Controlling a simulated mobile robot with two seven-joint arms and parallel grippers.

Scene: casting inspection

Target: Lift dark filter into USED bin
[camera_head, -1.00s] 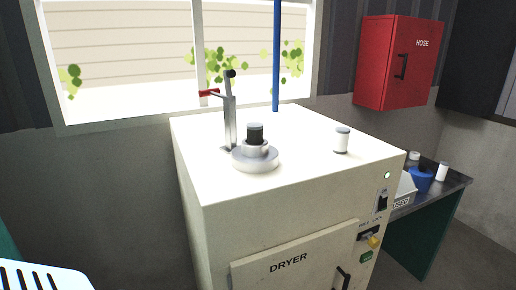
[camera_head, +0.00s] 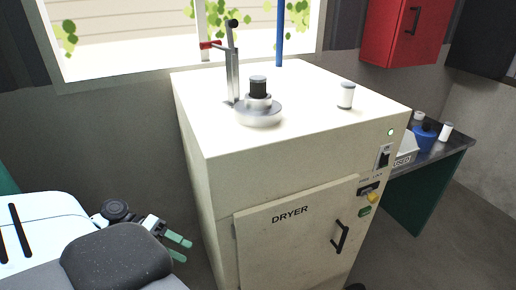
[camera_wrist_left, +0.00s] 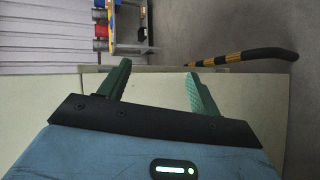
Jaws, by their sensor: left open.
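The dark filter (camera_head: 258,86) is a small black cylinder with a grey top. It sits upright in the round metal holder (camera_head: 259,112) on top of the white dryer (camera_head: 290,138). The USED bin (camera_head: 404,160) is a pale box on the side table at right, partly hidden by the dryer. My left gripper (camera_head: 184,250) is low at the dryer's left, open and empty, well away from the filter. It also shows in the left wrist view (camera_wrist_left: 158,82). My right gripper is out of view.
A white filter (camera_head: 346,95) stands on the dryer's right side. The dark table (camera_head: 448,160) holds a blue container (camera_head: 425,137) and a white cylinder (camera_head: 446,131). A red HOSE cabinet (camera_head: 403,28) hangs on the wall. A yellow-black striped bar (camera_wrist_left: 240,57) shows in the left wrist view.

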